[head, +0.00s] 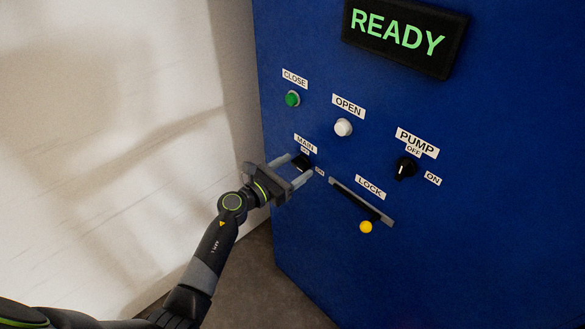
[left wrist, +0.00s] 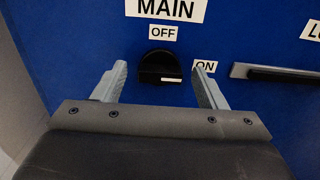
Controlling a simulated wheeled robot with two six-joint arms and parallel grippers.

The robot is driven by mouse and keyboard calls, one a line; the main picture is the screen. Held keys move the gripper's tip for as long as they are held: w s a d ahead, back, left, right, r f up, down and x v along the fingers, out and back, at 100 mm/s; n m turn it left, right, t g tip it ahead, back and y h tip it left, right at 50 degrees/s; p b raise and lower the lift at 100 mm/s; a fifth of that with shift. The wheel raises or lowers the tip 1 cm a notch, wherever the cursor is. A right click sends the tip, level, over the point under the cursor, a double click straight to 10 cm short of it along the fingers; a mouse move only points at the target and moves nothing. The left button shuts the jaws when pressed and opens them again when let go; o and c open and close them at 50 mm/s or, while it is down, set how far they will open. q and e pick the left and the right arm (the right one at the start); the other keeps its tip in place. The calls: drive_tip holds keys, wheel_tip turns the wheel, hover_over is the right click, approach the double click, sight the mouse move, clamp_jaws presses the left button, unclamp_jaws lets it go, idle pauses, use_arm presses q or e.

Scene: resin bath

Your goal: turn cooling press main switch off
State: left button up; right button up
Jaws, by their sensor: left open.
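The main switch (head: 302,163) is a black rotary knob on the blue panel under a MAIN label. In the left wrist view the knob (left wrist: 160,68) has OFF above it and ON to its right; its white mark lies toward the right, on the ON side. My left gripper (head: 297,164) is open in front of the panel, one finger on each side of the knob. In the left wrist view the fingers (left wrist: 160,80) show gaps to the knob; contact is not visible. My right gripper is not in view.
The blue press panel (head: 480,220) also carries a green CLOSE button (head: 292,99), a white OPEN button (head: 343,127), a PUMP knob (head: 404,168) and a LOCK slot (head: 355,198) with a yellow knob (head: 366,227). A display (head: 405,36) reads READY. A pale wall (head: 100,120) stands left.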

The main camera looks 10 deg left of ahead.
use_arm(q)
drive_tip(key=shift+c, duration=0.7)
drive_tip(key=c, duration=0.8)
drive_tip(key=shift+c, duration=0.2)
